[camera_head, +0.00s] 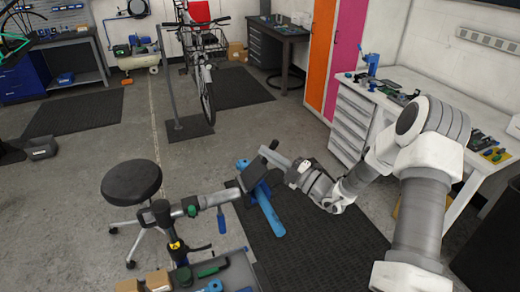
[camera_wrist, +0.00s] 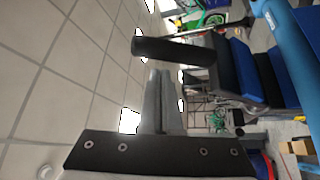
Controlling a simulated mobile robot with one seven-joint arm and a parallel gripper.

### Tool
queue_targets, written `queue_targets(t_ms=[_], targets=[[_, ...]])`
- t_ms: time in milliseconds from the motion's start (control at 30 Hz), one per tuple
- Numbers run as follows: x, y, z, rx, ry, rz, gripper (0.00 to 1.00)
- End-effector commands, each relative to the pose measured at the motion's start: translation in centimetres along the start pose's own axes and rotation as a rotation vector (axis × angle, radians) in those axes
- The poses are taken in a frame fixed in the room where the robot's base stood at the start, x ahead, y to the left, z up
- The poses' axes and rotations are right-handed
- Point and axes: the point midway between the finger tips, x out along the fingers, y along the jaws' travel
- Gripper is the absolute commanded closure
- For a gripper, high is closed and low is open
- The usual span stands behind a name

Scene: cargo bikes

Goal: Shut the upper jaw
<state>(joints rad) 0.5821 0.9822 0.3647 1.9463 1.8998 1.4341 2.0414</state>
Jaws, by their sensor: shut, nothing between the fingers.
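A repair stand clamp (camera_head: 252,176) with dark jaws sits at the end of a grey arm, around or beside a blue tube (camera_head: 262,210). In the wrist view the upper jaw (camera_wrist: 232,72), with a blue pad, is left of a second dark jaw (camera_wrist: 280,80) with a blue pad; a gap shows between them. The blue tube (camera_wrist: 298,35) passes near both. A black cylindrical handle (camera_wrist: 175,48) is left of the upper jaw. My gripper (camera_head: 266,153) is shut and empty, its fingertips (camera_wrist: 160,75) close to the handle; whether they touch cannot be told.
A black stool (camera_head: 131,182) stands left of the stand. A tool tray (camera_head: 222,280) is at the front. A white workbench (camera_head: 365,95) with drawers is at the right. A cargo bike (camera_head: 203,75) stands at the back. The floor between is mostly clear.

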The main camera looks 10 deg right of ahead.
Motion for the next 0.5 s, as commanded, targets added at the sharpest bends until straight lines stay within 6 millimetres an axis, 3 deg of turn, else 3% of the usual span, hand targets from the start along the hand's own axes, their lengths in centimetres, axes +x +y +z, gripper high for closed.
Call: queue_targets(t_ms=[500], targets=[[-3.7, -3.1, 5.3, 0.410, -0.002, 0.280, 1.00]])
